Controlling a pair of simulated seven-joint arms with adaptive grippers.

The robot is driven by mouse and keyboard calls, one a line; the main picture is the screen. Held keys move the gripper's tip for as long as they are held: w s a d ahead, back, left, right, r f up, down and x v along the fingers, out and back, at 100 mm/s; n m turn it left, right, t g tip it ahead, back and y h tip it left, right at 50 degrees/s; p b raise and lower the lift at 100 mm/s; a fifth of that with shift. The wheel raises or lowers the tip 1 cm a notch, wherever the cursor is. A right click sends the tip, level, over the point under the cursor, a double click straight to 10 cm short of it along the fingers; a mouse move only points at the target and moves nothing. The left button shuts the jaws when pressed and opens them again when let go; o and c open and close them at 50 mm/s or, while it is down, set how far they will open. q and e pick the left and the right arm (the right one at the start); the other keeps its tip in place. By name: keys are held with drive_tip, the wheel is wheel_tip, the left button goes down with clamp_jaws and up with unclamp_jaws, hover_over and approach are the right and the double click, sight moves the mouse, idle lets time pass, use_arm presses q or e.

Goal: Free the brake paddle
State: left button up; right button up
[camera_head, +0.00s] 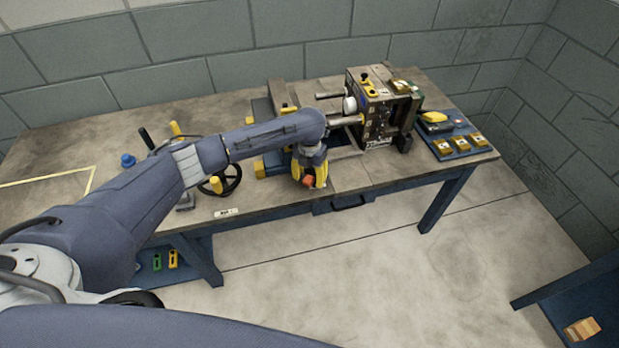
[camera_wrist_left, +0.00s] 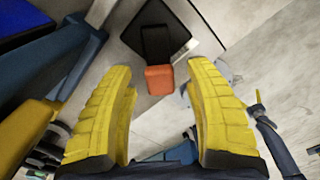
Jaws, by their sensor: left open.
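My left gripper (camera_head: 314,180) is at the front edge of the workbench, below the end of my left arm. In the left wrist view its two yellow fingers (camera_wrist_left: 159,72) are spread wide. An orange-red block (camera_wrist_left: 159,79), which looks like the brake paddle, sits in the gap between the fingertips, with clear space on both sides. A dark plate and a small pale strip lie behind it. In the head view the orange-red block (camera_head: 308,181) shows beside the fingers. What it is attached to is mostly hidden by my arm. My right gripper is not in view.
A mould machine (camera_head: 378,108) with metal bars stands at the back right of the bench (camera_head: 120,125). A blue tray (camera_head: 458,150) with yellow-topped parts lies right of it. A black handwheel (camera_head: 228,182) is left of my gripper.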

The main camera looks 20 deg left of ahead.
use_arm(q)
drive_tip(key=shift+f, duration=0.3)
drive_tip(key=shift+c, duration=0.3)
clamp_jaws()
